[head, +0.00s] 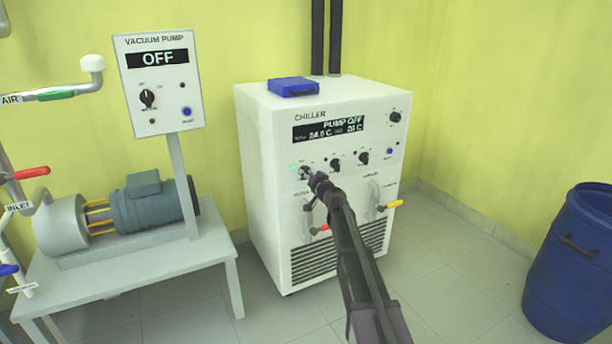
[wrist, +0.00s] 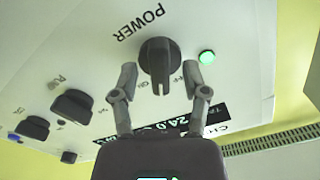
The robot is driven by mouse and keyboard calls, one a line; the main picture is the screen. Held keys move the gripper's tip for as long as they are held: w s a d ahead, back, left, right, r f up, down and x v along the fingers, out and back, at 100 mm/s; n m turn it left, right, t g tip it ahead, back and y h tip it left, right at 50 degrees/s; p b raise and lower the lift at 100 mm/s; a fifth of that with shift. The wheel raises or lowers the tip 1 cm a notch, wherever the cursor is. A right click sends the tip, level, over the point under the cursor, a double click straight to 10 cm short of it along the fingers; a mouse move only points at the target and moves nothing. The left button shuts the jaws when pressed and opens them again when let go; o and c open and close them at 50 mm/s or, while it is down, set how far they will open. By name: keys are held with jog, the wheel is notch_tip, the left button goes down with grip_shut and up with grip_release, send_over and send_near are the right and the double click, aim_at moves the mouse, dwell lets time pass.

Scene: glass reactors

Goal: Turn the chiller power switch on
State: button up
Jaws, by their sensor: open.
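The chiller (head: 262,190) is a white cabinet against the yellow wall. Its display (head: 340,128) is lit and reads PUMP OFF with temperatures. The power switch is a dark rotary knob under the word POWER in the wrist view (wrist: 160,60). Its ridge points down in that picture; which mark it meets is hard to tell. A lamp (wrist: 207,57) beside it glows green. My gripper (wrist: 161,76) is open, one finger on each side of the knob, with small gaps visible.
Two more dark knobs (head: 336,164) (head: 363,158) sit right of the power knob. Hose valves with red (head: 320,229) and yellow (head: 396,204) handles are below. The vacuum pump panel (head: 160,80) stands left, a blue barrel (head: 570,270) right.

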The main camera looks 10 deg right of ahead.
jog(key=shift+w, duration=0.15)
grip_shut()
jog(key=shift+m, duration=3.2)
grip_release()
